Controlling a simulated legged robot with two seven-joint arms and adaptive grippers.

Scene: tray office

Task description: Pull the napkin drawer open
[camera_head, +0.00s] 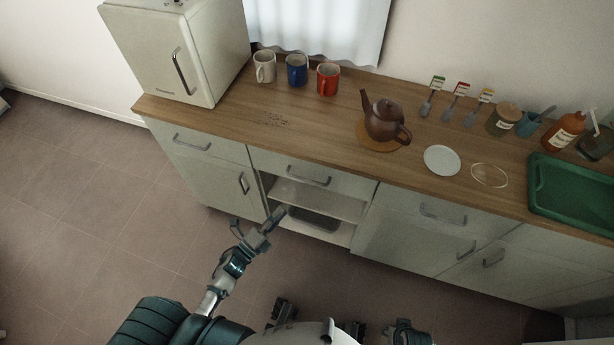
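The counter front has a left drawer (191,136), a middle drawer (311,171) and a right drawer (446,207), all with bar handles and all looking shut. No label shows which is the napkin drawer. The middle handle (308,180) is above an open shelf bay. My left gripper (260,219) is open and empty, its fingers spread, in front of the lower left door and the bay. It appears below the middle handle in the picture and apart from it. A dark part at the bottom edge may be my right gripper (408,332); its fingers cannot be made out.
The wooden counter (330,130) carries a small fridge (180,50), several mugs, a brown teapot (384,118), a white plate (441,160) and a green tray (540,195). A dark tray (315,219) lies in the bay. The floor at left is clear.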

